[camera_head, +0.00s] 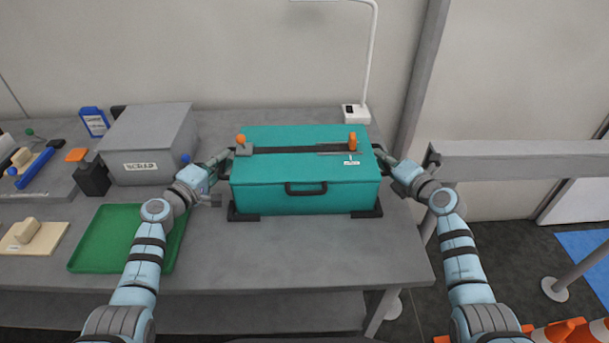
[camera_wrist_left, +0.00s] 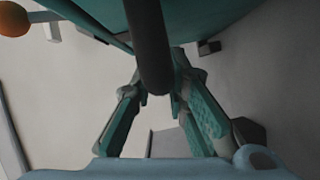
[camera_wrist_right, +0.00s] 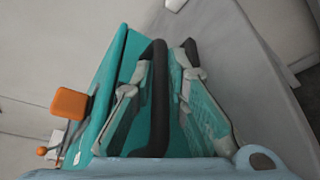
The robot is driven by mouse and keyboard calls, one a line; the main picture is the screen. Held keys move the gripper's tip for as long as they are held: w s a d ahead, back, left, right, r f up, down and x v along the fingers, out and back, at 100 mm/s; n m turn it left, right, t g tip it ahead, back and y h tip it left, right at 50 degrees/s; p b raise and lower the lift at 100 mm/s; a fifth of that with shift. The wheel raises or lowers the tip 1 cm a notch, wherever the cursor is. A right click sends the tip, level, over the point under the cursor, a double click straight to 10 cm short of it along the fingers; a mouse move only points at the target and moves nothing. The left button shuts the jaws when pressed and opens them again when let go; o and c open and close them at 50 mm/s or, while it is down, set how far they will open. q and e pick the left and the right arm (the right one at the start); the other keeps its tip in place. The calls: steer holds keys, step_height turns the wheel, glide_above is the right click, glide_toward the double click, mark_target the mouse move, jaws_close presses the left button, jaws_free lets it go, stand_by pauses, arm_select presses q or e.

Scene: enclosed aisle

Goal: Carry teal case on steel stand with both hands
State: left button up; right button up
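The teal case (camera_head: 305,170) sits level on dark corner supports (camera_head: 244,217) on the grey bench. I cannot pick out a separate steel stand.
On the bench (camera_head: 320,260) left of the case are a grey scrap box (camera_head: 150,140), a green tray (camera_head: 95,240) and tools. A white lamp (camera_head: 356,112) stands behind the case. A grey beam (camera_head: 520,150) runs along the right; orange cones (camera_head: 560,332) stand at lower right.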

arm_select(q)
jaws_close()
arm_select(e)
jaws_close()
steer(key=shift+r, duration=0.1)
